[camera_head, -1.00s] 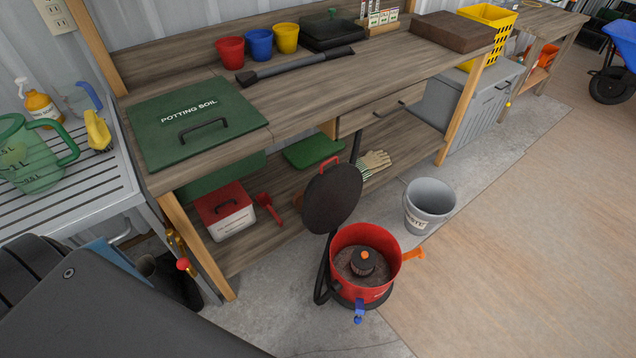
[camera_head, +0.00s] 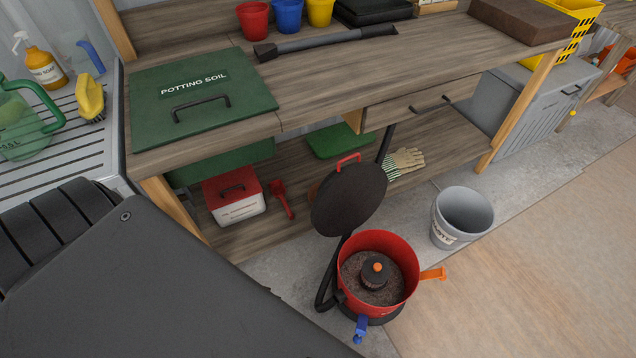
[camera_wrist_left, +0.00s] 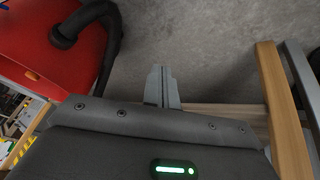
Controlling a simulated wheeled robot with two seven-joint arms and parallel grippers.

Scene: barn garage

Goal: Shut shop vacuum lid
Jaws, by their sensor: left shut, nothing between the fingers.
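The shop vacuum (camera_head: 400,252) is a red open drum on the concrete floor, with brown debris and a dark filter with an orange knob inside. Its round black lid (camera_head: 350,198) with a red handle stands raised at the drum's back left. An orange latch sticks out at the right and a blue one at the front. In the left wrist view the red drum (camera_wrist_left: 40,55) and black hose fill the upper left. My left gripper (camera_wrist_left: 160,72) is shut and empty, apart from the drum. The lid is not seen there. My right gripper is not in view.
The wooden workbench (camera_head: 330,95) and its lower shelf stand behind the vacuum. A grey bucket (camera_head: 442,232) stands close on the right. A red and white box (camera_head: 236,210) and a glove (camera_head: 406,159) lie on the shelf. The floor at right is clear.

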